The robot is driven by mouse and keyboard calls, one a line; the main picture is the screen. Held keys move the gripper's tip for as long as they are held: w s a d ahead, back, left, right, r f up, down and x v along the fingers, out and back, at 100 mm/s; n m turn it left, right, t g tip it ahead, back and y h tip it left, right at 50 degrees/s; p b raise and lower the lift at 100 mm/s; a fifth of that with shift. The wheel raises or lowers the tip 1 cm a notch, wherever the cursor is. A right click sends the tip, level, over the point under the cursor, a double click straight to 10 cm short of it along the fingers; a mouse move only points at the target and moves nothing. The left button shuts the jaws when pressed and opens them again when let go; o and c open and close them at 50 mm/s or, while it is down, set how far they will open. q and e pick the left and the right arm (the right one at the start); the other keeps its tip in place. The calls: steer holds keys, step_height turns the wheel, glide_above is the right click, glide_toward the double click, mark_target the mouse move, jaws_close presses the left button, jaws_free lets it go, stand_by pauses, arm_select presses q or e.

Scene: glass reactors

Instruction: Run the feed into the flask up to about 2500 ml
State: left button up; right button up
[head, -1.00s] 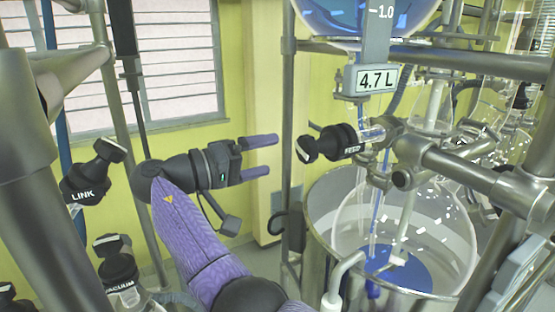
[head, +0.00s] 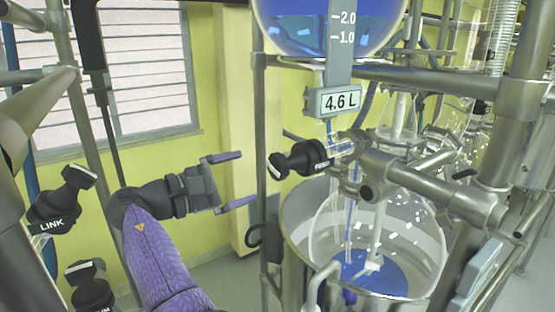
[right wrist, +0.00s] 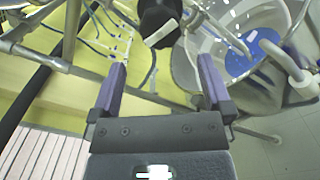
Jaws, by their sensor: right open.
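The feed valve (head: 300,159) is a black knob marked FEED below the upper vessel (head: 300,35) of blue liquid. The display (head: 340,101) reads 4.6 L. In the right wrist view a black knob (right wrist: 158,25) lies beyond the open fingers. My left gripper is not in view.
The LINK valve (head: 62,200) and another black valve (head: 90,288) stand at the left. Metal posts and a horizontal bar (head: 430,75) frame the glassware. A clamp rod (head: 440,190) crosses in front of the flask. Free space lies around my right gripper by the window.

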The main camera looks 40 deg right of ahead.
mark_target(272, 169)
steer(key=shift+n, duration=0.5)
steer(key=d+p, duration=0.1)
steer(key=d, duration=0.2)
steer(key=d+p, duration=0.1)
steer(key=d, duration=0.2)
steer(key=s+d+p, duration=0.1)
steer(key=d, duration=0.2)
steer(key=shift+s+d+p, duration=0.1)
steer(key=shift+d+p, duration=0.2)
steer(key=shift+d, duration=0.2)
steer(key=shift+f, duration=0.1)
steer(key=c, duration=1.2)
